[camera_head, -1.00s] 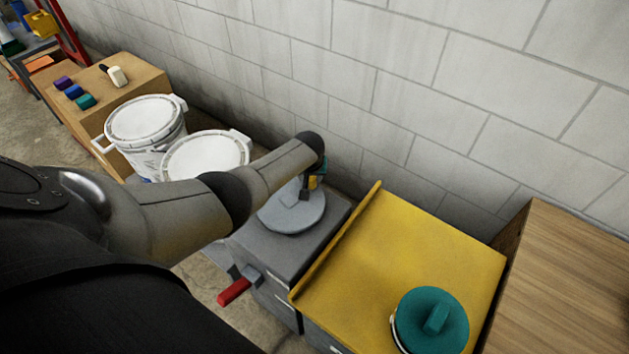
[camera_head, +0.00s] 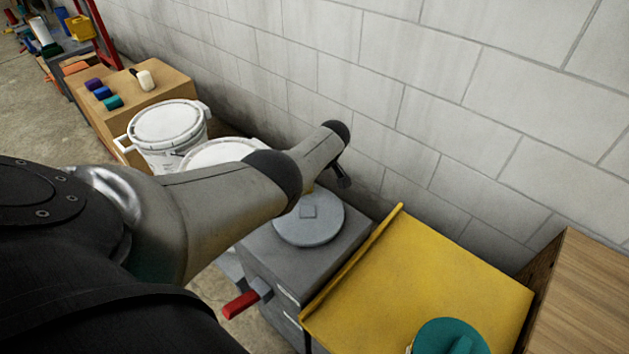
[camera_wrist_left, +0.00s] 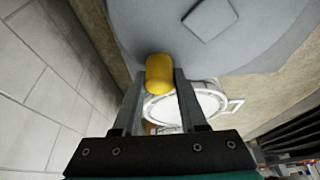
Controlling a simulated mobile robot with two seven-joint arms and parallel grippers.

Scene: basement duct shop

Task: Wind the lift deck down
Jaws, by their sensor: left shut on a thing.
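The lift's crank wheel is a flat grey disc (camera_head: 292,231) with a square boss, on top of a grey cabinet (camera_head: 268,258). Its yellow knob (camera_wrist_left: 160,84) stands near the rim in the left wrist view. My left gripper (camera_wrist_left: 159,74) is shut on that knob, one finger on each side. In the head view my forearm hides the knob and most of the gripper, at the wheel's far, wall side. The yellow deck (camera_head: 415,270) lies right of the wheel, carrying a teal-lidded pot (camera_head: 447,337) at its near edge. My right gripper is out of view.
A red handle (camera_head: 240,305) sticks out of the cabinet's front. White buckets (camera_head: 168,122) stand left of the wheel, beside a box (camera_head: 165,93) with small coloured items. A block wall (camera_head: 470,90) runs close behind; a wooden top (camera_head: 590,290) is at right.

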